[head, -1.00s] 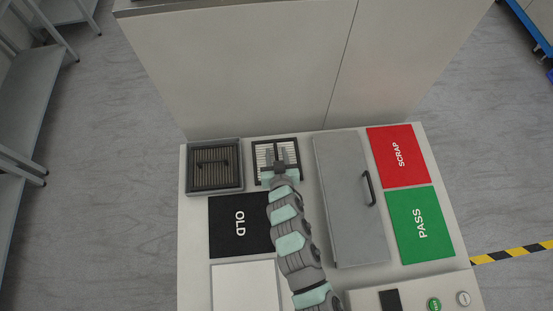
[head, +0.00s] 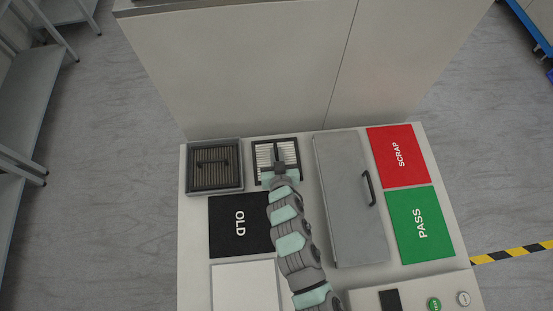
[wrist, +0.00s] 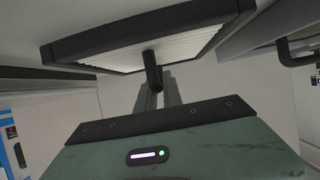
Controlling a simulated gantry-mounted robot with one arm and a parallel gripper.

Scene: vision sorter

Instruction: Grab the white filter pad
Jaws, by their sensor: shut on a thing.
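The white filter pad (head: 263,155), pleated and set in a black frame, is at the back middle of the worktop. In the wrist view the filter pad (wrist: 185,47) fills the top, with a black tab (wrist: 152,62) sticking out from it. My gripper (head: 279,160) is over the middle of the pad with its fingers together. In the wrist view my gripper (wrist: 155,83) is shut on the black tab. The fingers hide part of the pad in the head view.
A dark grille with a handle (head: 214,171) is left of the pad. The black OLD mat (head: 225,240) and a white square (head: 245,287) are nearer. A grey handled lid (head: 345,215) is close on the right, then the red SCRAP (head: 395,172) and green PASS (head: 405,235) mats.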

